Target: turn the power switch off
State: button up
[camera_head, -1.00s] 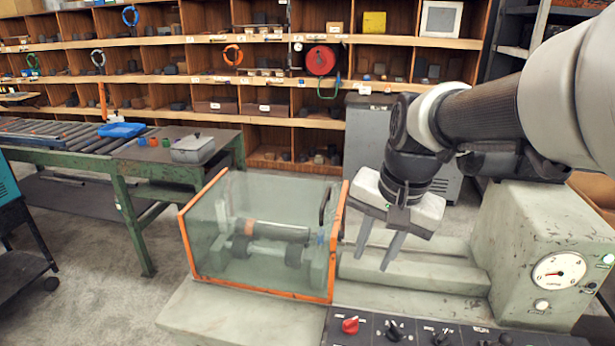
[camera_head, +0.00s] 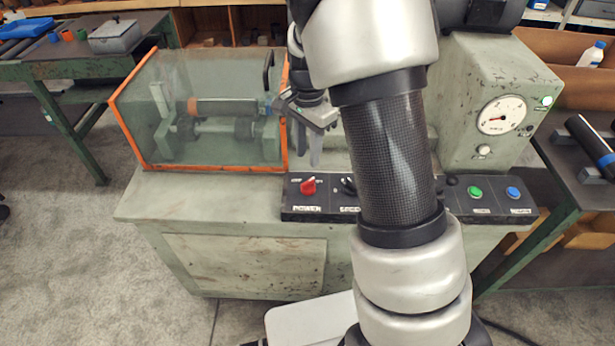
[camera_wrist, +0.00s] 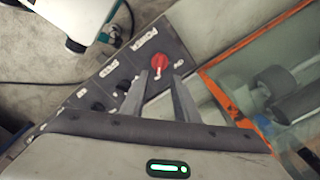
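The red rotary knob (camera_head: 308,186) sits at the left end of the dark control panel (camera_head: 327,207) on the machine's front. The same knob shows in the wrist view (camera_wrist: 160,63), just beyond my fingertips. My gripper (camera_head: 309,157) points down, above and behind the knob in the head view. In the wrist view my gripper (camera_wrist: 157,78) is open and empty, its two fingers apart on either side of a line to the knob. I see no contact with the knob.
A glass guard with orange edges (camera_head: 128,81) stands close left of my gripper. A black knob (camera_head: 348,185) is beside the red one; my arm hides more of the panel. A green button (camera_head: 475,192), blue button (camera_head: 513,192) and dial gauge (camera_head: 501,115) are right.

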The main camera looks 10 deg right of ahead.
aim_at(308, 182)
notch_tip(308, 182, down, 10)
jog(key=shift+r+b, duration=0.25)
jog(key=shift+b, duration=0.2)
grip_shut()
